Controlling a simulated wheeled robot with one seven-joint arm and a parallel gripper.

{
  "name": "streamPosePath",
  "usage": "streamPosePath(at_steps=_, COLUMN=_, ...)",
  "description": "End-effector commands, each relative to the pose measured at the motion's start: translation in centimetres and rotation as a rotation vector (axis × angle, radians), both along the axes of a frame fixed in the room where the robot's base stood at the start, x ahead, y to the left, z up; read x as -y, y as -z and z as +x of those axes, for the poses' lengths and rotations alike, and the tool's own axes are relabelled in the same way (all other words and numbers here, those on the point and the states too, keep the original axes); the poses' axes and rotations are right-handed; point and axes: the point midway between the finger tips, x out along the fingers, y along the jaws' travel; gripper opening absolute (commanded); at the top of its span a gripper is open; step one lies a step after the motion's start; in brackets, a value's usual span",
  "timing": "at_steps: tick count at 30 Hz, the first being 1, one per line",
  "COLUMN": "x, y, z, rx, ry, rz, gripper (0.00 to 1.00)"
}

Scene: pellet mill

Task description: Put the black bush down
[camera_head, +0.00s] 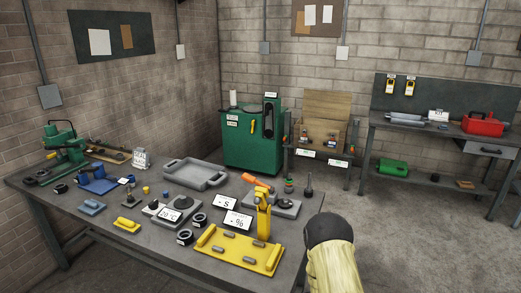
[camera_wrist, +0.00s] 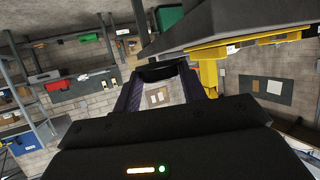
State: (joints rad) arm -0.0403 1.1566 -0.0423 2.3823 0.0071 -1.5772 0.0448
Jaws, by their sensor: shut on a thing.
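In the wrist view my gripper (camera_wrist: 161,78) is shut on a dark part, the black bush (camera_wrist: 160,71), which spans between the two fingertips. The bush is seen edge-on and dark, so its full shape is hard to tell. In the head view my arm is at the lower right, at the table's right end; the gripper and held bush are hidden there. Other black bushes stand on the table (camera_head: 128,251): one at the front (camera_head: 185,237), one just behind it (camera_head: 200,220), and one at the left (camera_head: 60,188).
A yellow fixture with an upright post (camera_head: 264,222) stands near my arm. Blue and yellow blocks sit front left. A green machine (camera_head: 252,140) stands beyond the table.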

Motion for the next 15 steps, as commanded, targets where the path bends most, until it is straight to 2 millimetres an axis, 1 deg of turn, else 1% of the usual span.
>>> streamPosePath(at_steps=1, x=0.1, y=0.6, z=-0.4, rx=-0.005, ry=0.001, rz=0.0, gripper=0.09)
streamPosePath(at_steps=8, x=0.2, y=2.2, z=-1.5, rx=-0.005, ry=0.003, rz=0.0, gripper=0.09)
streamPosePath(at_steps=15, x=0.2, y=4.2, z=-3.2, rx=-0.006, ry=0.004, rz=-0.001, gripper=0.09)
